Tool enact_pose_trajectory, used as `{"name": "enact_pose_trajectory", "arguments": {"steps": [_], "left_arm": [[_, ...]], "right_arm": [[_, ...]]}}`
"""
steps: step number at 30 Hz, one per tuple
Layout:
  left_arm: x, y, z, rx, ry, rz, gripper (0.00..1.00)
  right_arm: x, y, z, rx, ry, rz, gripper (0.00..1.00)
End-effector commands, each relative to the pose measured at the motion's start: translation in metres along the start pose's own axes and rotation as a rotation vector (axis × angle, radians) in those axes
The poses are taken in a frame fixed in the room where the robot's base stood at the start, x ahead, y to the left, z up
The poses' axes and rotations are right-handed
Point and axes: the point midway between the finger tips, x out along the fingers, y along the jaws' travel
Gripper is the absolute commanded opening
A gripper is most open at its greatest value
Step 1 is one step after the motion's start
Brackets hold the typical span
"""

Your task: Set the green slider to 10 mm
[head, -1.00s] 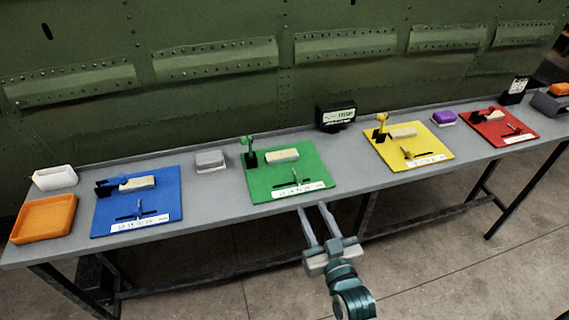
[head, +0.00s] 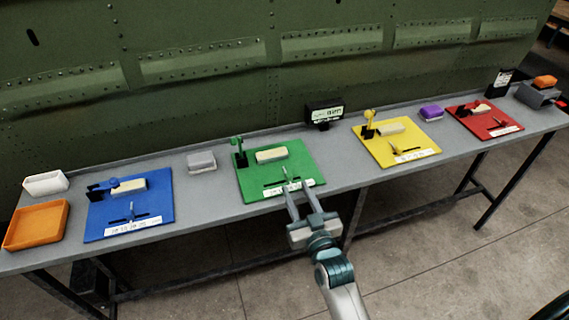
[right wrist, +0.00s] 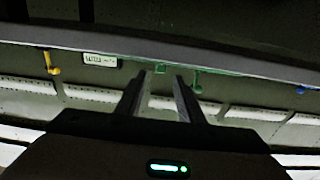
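The green board (head: 306,154) lies on the grey table, with a slot, a scale label (head: 275,193) and an upright green slider handle (head: 286,173). The scale numbers are too small to read, so I cannot tell the slider's setting. My right gripper (head: 297,184) is open, its two fingers apart over the front right part of the board, near the handle. The fingers partly cover the label and the slot's right end. My left gripper is not in view.
Blue (head: 155,207), yellow (head: 428,142) and red (head: 465,108) boards lie along the table (head: 210,190). A cream block (head: 271,155) and a green lever (head: 239,152) stand behind the green slot. A black display (head: 324,115) stands at the back.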

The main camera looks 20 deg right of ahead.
Motion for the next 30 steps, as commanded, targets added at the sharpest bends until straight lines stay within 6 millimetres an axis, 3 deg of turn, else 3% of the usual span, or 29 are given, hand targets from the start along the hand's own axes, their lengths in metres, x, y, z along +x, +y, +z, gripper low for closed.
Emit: {"name": "enact_pose_trajectory", "arguments": {"steps": [15, 21, 30], "left_arm": [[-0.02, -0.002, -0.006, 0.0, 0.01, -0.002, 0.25], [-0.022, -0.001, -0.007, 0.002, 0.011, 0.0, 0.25], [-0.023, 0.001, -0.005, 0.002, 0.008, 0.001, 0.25]], "right_arm": [[0.09, 0.0, -0.002, 0.0, 0.0, 0.0, 0.34], [0.107, 0.0, 0.0, 0.0, -0.001, 0.0, 0.34], [0.111, 0.0, 0.0, 0.0, 0.0, 0.0, 0.34]]}}
